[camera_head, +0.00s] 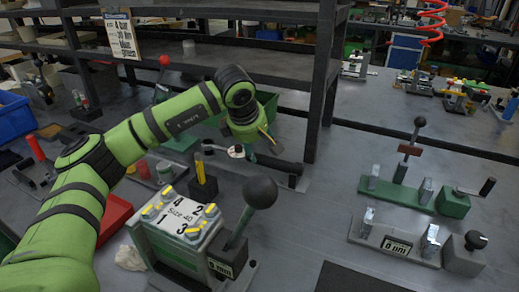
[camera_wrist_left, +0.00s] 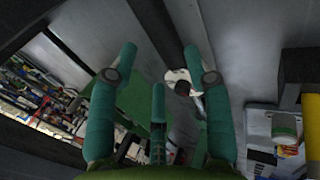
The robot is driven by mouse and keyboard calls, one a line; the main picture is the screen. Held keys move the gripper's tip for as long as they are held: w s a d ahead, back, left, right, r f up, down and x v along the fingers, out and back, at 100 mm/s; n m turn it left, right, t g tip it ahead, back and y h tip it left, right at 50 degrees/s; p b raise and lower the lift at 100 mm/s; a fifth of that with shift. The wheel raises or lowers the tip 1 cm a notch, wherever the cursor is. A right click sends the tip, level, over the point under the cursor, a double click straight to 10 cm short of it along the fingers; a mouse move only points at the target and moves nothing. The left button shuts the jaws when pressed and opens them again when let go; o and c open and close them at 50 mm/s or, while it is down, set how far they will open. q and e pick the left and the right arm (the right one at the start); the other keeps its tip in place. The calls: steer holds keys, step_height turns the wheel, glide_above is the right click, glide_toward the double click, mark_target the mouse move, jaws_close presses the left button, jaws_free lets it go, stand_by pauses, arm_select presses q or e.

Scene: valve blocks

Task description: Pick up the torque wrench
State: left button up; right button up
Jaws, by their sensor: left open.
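My left gripper (camera_head: 262,149) hangs over the back-middle of the grey table, its arm reaching in from the left. In the left wrist view its teal fingers (camera_wrist_left: 160,50) are spread apart, with nothing visibly clamped between them. A tool with a whitish head (camera_head: 235,151) and a dark part to its left lies just left of the gripper; it may be the torque wrench. The left wrist view shows a whitish piece (camera_wrist_left: 178,76) with a grey-dark body below it, near the right finger. I cannot tell whether it touches. My right gripper is not in view.
A valve block marked Size 40 (camera_head: 178,228) with a black ball-topped lever (camera_head: 260,193) stands in front. A black shelf post (camera_head: 322,80) rises close to the right of the gripper. Green (camera_head: 408,195) and grey (camera_head: 398,243) fixtures stand at right. A red tray (camera_head: 114,217) lies left.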

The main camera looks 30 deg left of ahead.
mark_target(260, 156)
arm_select(q)
steer(key=shift+w+f, duration=0.25)
steer(key=shift+f, duration=0.2)
steer(key=shift+a+f, duration=0.15)
steer(key=shift+f, duration=0.5)
steer(key=x, duration=0.4)
steer(key=shift+w+a+p, duration=0.1)
steer(key=shift+w+p, duration=0.05)
steer(key=shift+p, duration=0.25)
steer(key=shift+r, duration=0.1)
jaws_close()
steer(key=shift+r, duration=0.1)
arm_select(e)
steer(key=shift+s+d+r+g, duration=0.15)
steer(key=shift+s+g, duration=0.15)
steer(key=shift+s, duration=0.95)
